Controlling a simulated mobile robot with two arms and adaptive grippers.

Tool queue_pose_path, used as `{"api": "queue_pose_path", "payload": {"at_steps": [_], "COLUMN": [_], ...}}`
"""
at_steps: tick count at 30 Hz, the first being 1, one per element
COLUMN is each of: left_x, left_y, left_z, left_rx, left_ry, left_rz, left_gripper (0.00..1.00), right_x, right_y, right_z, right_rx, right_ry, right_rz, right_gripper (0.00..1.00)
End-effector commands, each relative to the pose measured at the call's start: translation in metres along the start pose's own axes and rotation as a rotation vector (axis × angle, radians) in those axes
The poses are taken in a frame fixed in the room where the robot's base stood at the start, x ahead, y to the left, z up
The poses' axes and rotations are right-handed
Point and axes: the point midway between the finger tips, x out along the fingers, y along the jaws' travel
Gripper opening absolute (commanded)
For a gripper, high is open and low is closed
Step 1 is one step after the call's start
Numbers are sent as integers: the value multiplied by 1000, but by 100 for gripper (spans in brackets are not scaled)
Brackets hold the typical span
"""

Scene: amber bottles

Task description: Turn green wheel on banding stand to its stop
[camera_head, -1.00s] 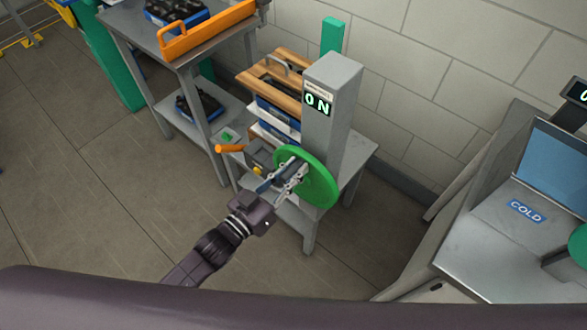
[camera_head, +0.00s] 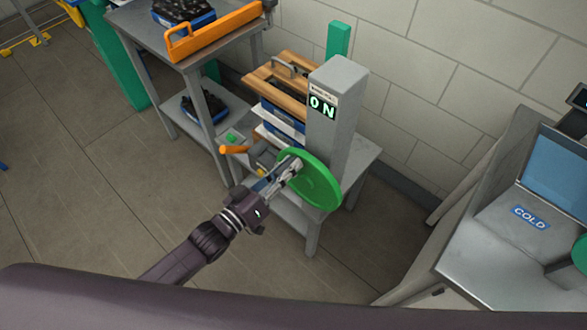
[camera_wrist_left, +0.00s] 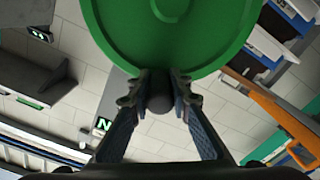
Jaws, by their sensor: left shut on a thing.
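The green wheel (camera_head: 318,187) stands on the side of the grey post (camera_head: 336,115) of the banding stand, whose display reads "ON". In the left wrist view the wheel (camera_wrist_left: 175,30) fills the top middle, and a dark round handle (camera_wrist_left: 160,102) juts out near its rim. My left gripper (camera_head: 290,171) is at the wheel's face. In the left wrist view its fingers (camera_wrist_left: 160,95) are shut on the handle, one on each side. My right gripper is not in view.
An orange lever (camera_head: 234,150) sticks out at the stand's left. A metal bench with a "COLD" label (camera_head: 531,217) is at right.

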Motion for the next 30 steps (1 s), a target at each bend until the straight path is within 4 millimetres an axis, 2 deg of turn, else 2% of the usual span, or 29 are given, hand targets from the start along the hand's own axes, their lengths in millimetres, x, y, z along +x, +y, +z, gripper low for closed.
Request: {"api": "queue_pose_path", "payload": {"at_steps": [3, 13, 30], "left_x": [0, 0, 0], "left_y": [-10, -24, -28], "left_z": [-1, -1, -1], "left_rx": [-81, -242, -281], "left_ry": [-1, 0, -1], "left_rz": [-1, -1, -3], "left_gripper": [0, 0, 0], "right_x": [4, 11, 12], "right_y": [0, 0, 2], "right_z": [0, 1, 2], "right_rx": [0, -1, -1], "right_ry": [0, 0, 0], "right_rz": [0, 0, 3], "right_gripper": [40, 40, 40]}}
